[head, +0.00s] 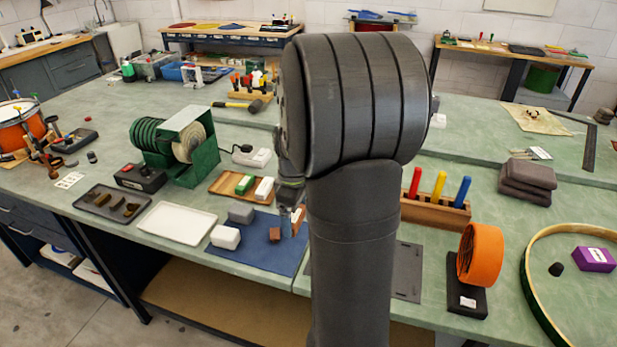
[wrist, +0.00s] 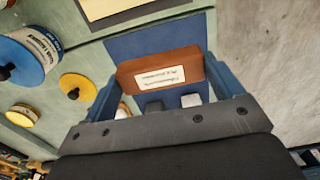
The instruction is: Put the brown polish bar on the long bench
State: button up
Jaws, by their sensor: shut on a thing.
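The brown polish bar with a white printed label (wrist: 160,76) is between the two blue fingers of my gripper (wrist: 162,88) in the wrist view. The jaws are shut on it. In the head view my gripper (head: 291,208) hangs over the right part of the blue mat (head: 262,254), and the bar (head: 299,217) shows as a small brown piece at its tip. My arm hides part of the area to the right. The mat lies on the long green-topped bench (head: 120,205). How high the bar is above the mat is hard to tell.
A wooden tray (head: 222,192) with green and white bars lies behind. A white tray (head: 177,220) is left.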

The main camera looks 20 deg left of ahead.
jog(key=w+d+f+m, duration=0.2)
jog(key=d+m, duration=0.4)
jog(key=d, duration=0.3)
jog(key=w+d+f+m, duration=0.2)
jog(key=w+d+m, duration=0.3)
jog(key=d, duration=0.5)
jog(key=w+d+f+m, duration=0.3)
jog(key=d+m, duration=0.3)
jog(key=d, duration=0.4)
jog(key=shift+w+m, duration=0.3)
jog(key=shift+m, duration=0.1)
jog(key=a, duration=0.5)
jog(key=shift+a, duration=0.25)
jog(key=d, duration=0.6)
jog(key=s+a+r+n, duration=0.2)
jog(key=a+n, duration=0.4)
jog(key=a, duration=0.3)
jog(key=s+a+r+n, duration=0.3)
jog(key=s+a+n, duration=0.2)
jog(key=a, duration=0.5)
jog(key=s+a+r+n, duration=0.2)
jog(key=a+n, duration=0.4)
jog(key=a, duration=0.4)
jog(key=shift+s+r+n, duration=0.15)
jog(key=shift+s+n, duration=0.15)
jog(key=shift+s, duration=0.35)
send_over(257, 245)
notch_tip(257, 245, down, 7)
jog(key=shift+d+r, duration=0.15)
jog(key=shift+f, duration=2.1)
